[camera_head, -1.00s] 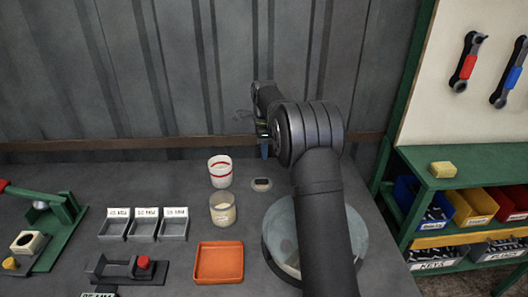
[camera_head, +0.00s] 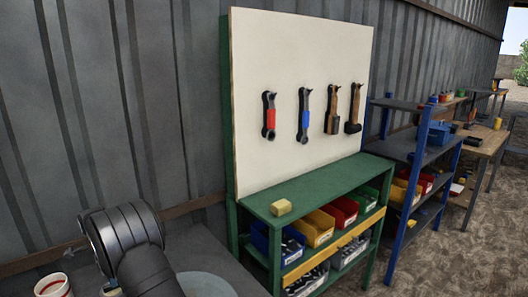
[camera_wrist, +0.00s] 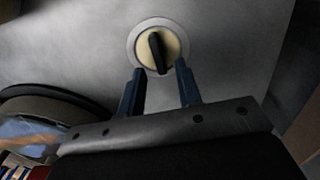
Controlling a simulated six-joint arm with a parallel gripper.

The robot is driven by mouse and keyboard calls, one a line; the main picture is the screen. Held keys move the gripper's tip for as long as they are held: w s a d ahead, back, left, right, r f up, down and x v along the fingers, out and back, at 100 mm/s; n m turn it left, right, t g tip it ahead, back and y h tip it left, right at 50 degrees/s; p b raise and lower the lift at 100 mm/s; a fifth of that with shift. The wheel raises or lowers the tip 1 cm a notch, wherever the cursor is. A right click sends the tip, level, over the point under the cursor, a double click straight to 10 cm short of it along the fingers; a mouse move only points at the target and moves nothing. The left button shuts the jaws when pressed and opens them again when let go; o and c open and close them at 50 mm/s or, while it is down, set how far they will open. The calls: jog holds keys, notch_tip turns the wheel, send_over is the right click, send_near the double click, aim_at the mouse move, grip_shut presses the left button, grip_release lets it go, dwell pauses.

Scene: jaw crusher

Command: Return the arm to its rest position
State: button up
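In the head view my arm (camera_head: 130,245) shows at the lower left, and its gripper is out of view there. In the wrist view the two blue fingers of my gripper (camera_wrist: 159,68) are apart, with nothing held between them. Beyond the fingertips is a round cream disc (camera_wrist: 171,46) in a pale ring with a dark bar across it. The fingertips overlap its lower edge in the picture; I cannot tell how far above it they are.
A green shelf (camera_head: 318,184) with coloured bins stands beside the bench, below a white tool board (camera_head: 300,60). The grey wall is behind.

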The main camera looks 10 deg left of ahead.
jog(key=shift+r, duration=0.8)
notch_tip(320, 180, down, 3)
jog(key=shift+r, duration=0.15)
notch_tip(320, 180, up, 10)
jog(key=r, duration=0.1)
notch_tip(320, 180, down, 12)
jog(key=shift+f, duration=0.2)
jog(key=r, duration=0.5)
jog(key=shift+w+d+r, duration=0.15)
jog(key=shift+w+d, duration=0.1)
jog(key=shift+d, duration=0.15)
jog(key=w+d+r, duration=0.3)
jog(key=d+r, duration=0.4)
jog(key=d, duration=0.3)
jog(key=s+r, duration=0.4)
jog(key=s, duration=0.5)
jog(key=s+r, duration=0.4)
jog(key=s, duration=0.5)
jog(key=s+a+f, duration=0.5)
jog(key=a+f, duration=0.1)
jog(key=a, duration=0.2)
jog(key=shift+s+a+f, duration=0.15)
jog(key=shift+s+f, duration=0.2)
jog(key=shift+f, duration=0.05)
